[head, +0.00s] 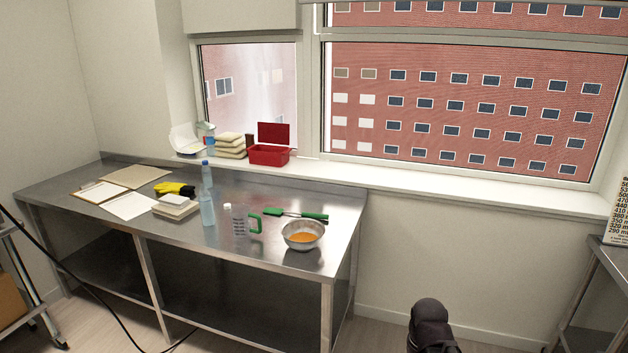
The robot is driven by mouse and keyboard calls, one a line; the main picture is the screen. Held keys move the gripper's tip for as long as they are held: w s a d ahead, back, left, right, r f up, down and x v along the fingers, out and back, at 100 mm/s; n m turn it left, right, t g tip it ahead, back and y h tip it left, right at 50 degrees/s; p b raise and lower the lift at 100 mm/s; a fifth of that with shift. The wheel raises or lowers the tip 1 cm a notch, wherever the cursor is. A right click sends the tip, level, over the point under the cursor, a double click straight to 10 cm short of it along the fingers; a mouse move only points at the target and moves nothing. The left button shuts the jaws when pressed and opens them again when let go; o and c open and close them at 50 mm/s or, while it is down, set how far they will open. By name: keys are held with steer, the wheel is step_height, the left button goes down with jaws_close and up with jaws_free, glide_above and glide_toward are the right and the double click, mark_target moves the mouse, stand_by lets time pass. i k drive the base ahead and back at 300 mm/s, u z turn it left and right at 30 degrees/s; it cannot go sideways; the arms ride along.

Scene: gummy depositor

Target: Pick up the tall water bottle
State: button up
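The tall water bottle (208,208) stands upright on the steel table, left of the middle in the head view. It is clear pale blue with a blue cap, and its outline narrows partway up. A clear measuring jug with a green handle (240,222) stands just to its right, and a stack of pale pads or containers (176,207) lies just to its left. A dark rounded part of my arm shows at the bottom edge, right of the table and well apart from the bottle. My gripper's fingers are not in view.
The steel table (283,200) also holds a metal bowl with orange contents (303,236), a green-handled tool (298,214), yellow-black gloves (175,188) and a clipboard (98,193). A red box (270,155) sits on the sill. Floor right of the table is clear.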

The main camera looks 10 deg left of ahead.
mark_target(205, 198)
steer(key=u, duration=0.45)
steer(key=i, duration=1.15)
steer(key=u, duration=0.4)
